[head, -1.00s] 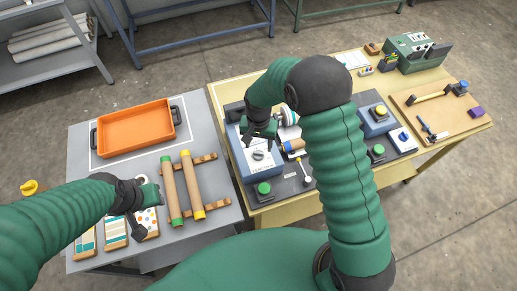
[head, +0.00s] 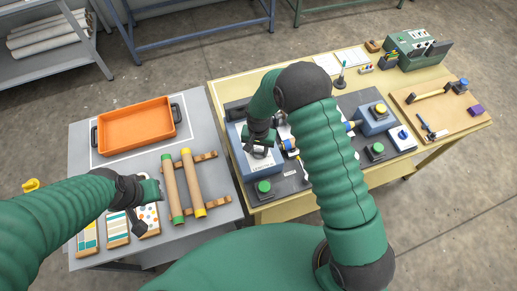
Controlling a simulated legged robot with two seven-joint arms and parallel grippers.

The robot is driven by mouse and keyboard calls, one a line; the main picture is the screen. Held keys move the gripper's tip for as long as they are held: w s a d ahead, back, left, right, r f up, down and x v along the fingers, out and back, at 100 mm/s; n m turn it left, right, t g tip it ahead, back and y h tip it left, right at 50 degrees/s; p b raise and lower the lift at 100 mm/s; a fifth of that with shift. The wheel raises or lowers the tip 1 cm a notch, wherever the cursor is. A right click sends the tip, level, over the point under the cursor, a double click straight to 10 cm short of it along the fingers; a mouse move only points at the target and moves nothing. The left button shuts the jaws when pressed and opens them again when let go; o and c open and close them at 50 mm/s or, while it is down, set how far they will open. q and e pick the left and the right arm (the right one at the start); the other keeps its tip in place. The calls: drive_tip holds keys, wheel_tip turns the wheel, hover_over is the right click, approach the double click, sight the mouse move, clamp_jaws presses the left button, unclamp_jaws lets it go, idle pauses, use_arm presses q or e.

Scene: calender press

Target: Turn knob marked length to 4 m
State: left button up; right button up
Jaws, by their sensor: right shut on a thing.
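The length knob (head: 260,154) is a small pale dial on the top of a blue-grey control box (head: 265,168) on the yellow table. Its markings and pointer are too small and too covered to read. My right gripper (head: 257,149) is right over the dial with its fingers down, shut on the knob and hiding much of it. My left gripper (head: 138,227) hangs over the pattern cards on the grey table, away from the knob. Its finger gap is not clear.
A green button (head: 264,187) sits just in front of the box. The press rollers are partly hidden behind my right arm. An orange tray (head: 136,129) and two rolls (head: 173,190) lie on the grey table. A tool board (head: 440,105) is at far right.

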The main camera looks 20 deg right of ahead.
clamp_jaws()
drive_tip(key=shift+w+n, duration=0.1)
drive_tip(key=shift+n, duration=0.2)
drive_tip(key=shift+n+b, duration=0.5)
drive_tip(key=shift+n, duration=0.4)
drive_tip(key=n, duration=0.2)
drive_tip(key=shift+n+b, duration=0.3)
drive_tip(key=shift+b, duration=0.05)
drive_tip(key=n, duration=0.3)
drive_tip(key=shift+r+n+b, duration=0.1)
drive_tip(key=shift+n+b, duration=0.2)
drive_tip(key=shift+w+n, duration=0.1)
drive_tip(key=shift+n, duration=1.4)
drive_tip(key=shift+r, duration=0.1)
